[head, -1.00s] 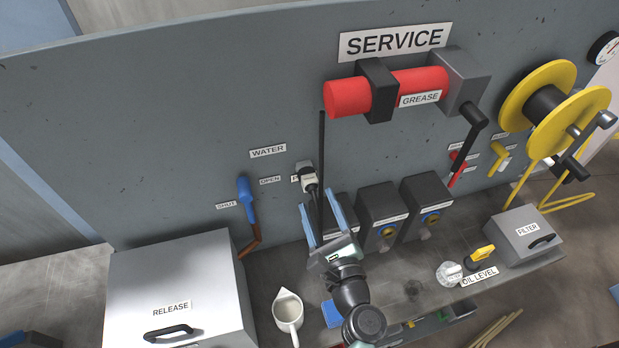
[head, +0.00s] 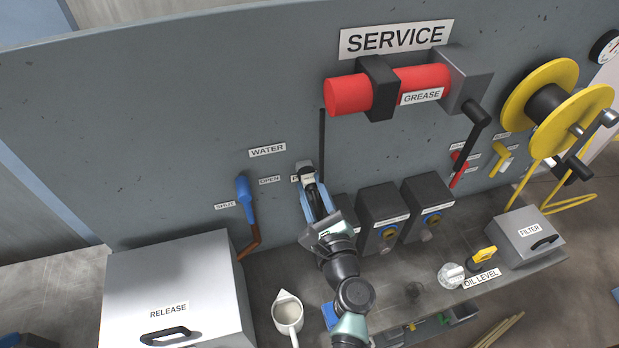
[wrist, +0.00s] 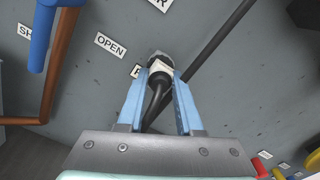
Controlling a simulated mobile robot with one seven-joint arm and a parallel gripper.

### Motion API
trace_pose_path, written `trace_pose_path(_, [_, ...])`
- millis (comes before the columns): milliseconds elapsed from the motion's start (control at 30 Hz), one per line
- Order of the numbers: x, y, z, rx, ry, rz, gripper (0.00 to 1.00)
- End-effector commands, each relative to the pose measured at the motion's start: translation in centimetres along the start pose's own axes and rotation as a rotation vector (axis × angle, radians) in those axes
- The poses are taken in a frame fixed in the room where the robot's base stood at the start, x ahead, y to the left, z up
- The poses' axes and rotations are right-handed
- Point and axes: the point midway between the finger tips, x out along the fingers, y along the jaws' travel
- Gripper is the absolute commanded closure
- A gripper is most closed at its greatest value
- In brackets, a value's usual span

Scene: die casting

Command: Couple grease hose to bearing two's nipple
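The grease hose's pale grey and black end (head: 307,172) is at the wall beside a partly covered label. It also shows in the wrist view (wrist: 160,69), with the black hose (wrist: 155,98) hanging from it. My gripper (head: 315,192) has its blue fingers on either side of this end. In the wrist view, its fingertips (wrist: 161,76) appear to press on both sides. Three dark bearing blocks stand right of my gripper, their labels too small to read. My gripper partly hides the left block (head: 346,208).
A blue-handled water lever (head: 245,196) and copper pipe are left of my gripper. The RELEASE box (head: 180,285) and a white jug (head: 287,312) stand below. The red grease pump (head: 390,90) is above, its black rod hanging near my gripper. The right bearing block (head: 427,205) stands beyond the middle one.

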Motion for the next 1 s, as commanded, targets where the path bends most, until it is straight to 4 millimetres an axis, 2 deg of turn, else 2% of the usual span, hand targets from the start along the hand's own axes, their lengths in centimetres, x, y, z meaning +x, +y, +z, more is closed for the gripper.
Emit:
trace_pose_path(33, [-0.02, 0.01, -0.02, 0.0, 0.0, 0.0, 0.88])
trace_pose_path(100, [-0.02, 0.01, -0.02, 0.0, 0.0, 0.0, 1.0])
trace_pose_path(1000, [-0.84, -0.06, 0.01, 0.0, 0.0, -0.001, 1.0])
